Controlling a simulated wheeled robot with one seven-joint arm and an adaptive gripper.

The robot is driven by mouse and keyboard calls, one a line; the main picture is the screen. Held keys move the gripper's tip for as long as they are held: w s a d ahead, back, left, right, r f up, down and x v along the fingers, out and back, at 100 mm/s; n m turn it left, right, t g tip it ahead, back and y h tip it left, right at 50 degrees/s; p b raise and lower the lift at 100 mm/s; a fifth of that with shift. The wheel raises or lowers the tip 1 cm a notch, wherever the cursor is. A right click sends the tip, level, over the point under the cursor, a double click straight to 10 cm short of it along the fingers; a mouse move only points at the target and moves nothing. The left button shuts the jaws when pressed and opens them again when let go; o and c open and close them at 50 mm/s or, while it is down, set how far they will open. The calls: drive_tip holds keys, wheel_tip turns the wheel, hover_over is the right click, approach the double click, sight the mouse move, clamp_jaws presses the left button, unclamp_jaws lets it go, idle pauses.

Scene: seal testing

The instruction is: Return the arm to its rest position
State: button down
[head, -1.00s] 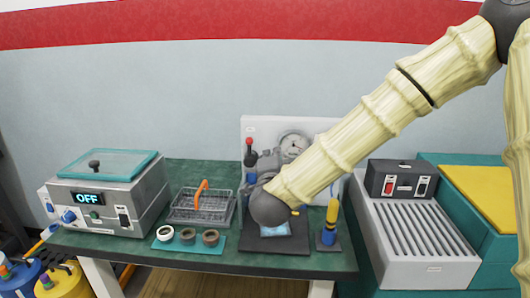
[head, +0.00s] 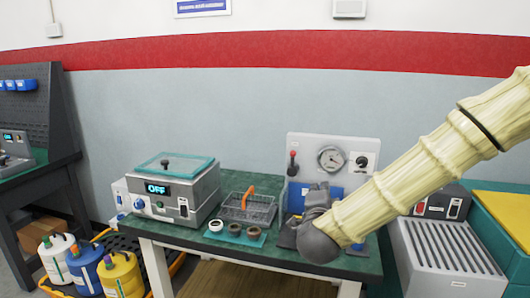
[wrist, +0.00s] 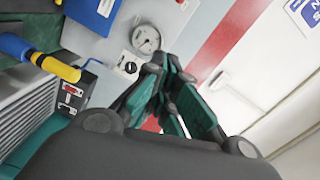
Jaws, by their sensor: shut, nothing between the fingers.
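My arm (head: 400,185) reaches from the right edge of the head view down to the green bench, its pale ribbed links slanting left. My gripper (wrist: 165,68) is shut and empty in the wrist view, its dark green and black fingers close together. In the head view the dark grey wrist end hides most of it, in front of the gauge panel (head: 300,150). The panel and its gauge (wrist: 146,40) lie beyond the fingers in the wrist view.
Bottles (head: 88,268) stand at lower left. A yellow-topped tool (wrist: 60,68) is near the wrist.

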drive_tip(key=s+f+n+g+y, duration=0.1)
drive_tip(key=s+f+n+g, duration=0.15)
drive_tip(key=f, duration=0.75)
drive_tip(key=s+f+n+g+y, duration=0.1)
drive_tip(key=f+n+y, duration=0.15)
drive_tip(key=f, duration=0.75)
drive_tip(key=s+f+n+g+p, duration=0.1)
drive_tip(key=s+f+n+g, duration=0.15)
drive_tip(key=s+f, duration=0.45)
drive_tip(key=s+f+n+g+p, duration=0.1)
drive_tip(key=s+f+n+g, duration=0.2)
drive_tip(key=f, duration=0.7)
drive_tip(key=s+d+f+n+g, duration=0.2)
drive_tip(key=s+f, duration=0.3)
drive_tip(key=s, duration=0.5)
drive_tip(key=s+d+f+n+g, duration=0.2)
drive_tip(key=s+f, duration=0.3)
drive_tip(key=s, duration=0.6)
drive_tip(key=s+d+f+n+g+p, duration=0.1)
drive_tip(key=s+d+f+n+g, duration=0.1)
drive_tip(key=s, duration=0.8)
wheel_tip(320, 180, down, 4)
drive_tip(key=shift+s+d+r+g, duration=0.2)
drive_tip(key=shift+s+d+g, duration=0.1)
drive_tip(key=shift+d+g, duration=0.7)
drive_tip(key=shift+a, duration=0.15)
